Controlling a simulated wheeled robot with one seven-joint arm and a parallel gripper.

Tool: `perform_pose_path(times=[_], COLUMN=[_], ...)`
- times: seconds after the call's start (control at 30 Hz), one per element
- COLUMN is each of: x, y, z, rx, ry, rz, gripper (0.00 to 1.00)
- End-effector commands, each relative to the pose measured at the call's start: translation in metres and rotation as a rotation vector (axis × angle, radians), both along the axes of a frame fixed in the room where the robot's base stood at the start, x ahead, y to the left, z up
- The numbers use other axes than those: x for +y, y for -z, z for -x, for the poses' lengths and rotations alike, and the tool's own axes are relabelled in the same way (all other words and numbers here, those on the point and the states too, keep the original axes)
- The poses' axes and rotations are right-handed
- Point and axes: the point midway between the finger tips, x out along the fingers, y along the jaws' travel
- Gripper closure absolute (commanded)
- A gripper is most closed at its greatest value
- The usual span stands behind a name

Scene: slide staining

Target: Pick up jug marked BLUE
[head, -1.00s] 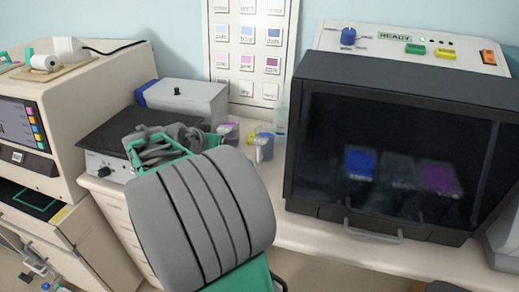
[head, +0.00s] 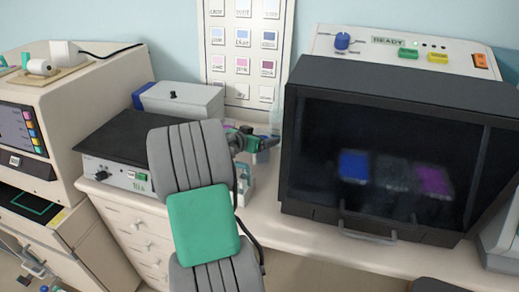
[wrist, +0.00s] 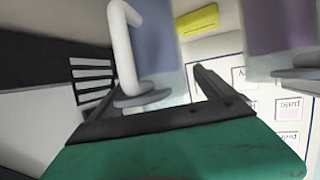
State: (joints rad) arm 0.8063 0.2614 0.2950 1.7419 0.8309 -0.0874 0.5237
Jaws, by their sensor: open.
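A jug with blue contents (head: 263,156) stands on the counter left of the dark-windowed cabinet, mostly hidden by my gripper (head: 246,141) in the head view. In the wrist view this bluish jug (wrist: 160,42) is close in front of my gripper (wrist: 150,82), with its pale handle (wrist: 125,42) towards the jaw gap. My gripper is open and not closed on the handle; whether it touches it I cannot tell. A purple jug (wrist: 280,30) is at the upper right of the wrist view. No lettering on either jug is readable.
The dark-windowed cabinet (head: 385,228) stands close on the right. A black-topped hotplate (head: 110,140) and a grey box (head: 180,100) are on the left. A wall chart (head: 243,15) hangs behind. A translucent bottle (head: 276,112) stands behind the jugs.

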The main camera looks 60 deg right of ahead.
Motion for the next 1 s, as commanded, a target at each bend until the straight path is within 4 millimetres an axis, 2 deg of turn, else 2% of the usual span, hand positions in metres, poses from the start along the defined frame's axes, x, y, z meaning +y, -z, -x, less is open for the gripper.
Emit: perform_pose_path(times=[0.07, 1.0], x=[0.0003, 0.0006], y=[0.0005, 0.0005], z=[0.0000, -0.0001], rx=[0.000, 0.001], ry=[0.000, 0.000], rz=[-0.001, -0.001], gripper=[0.10, 0.87])
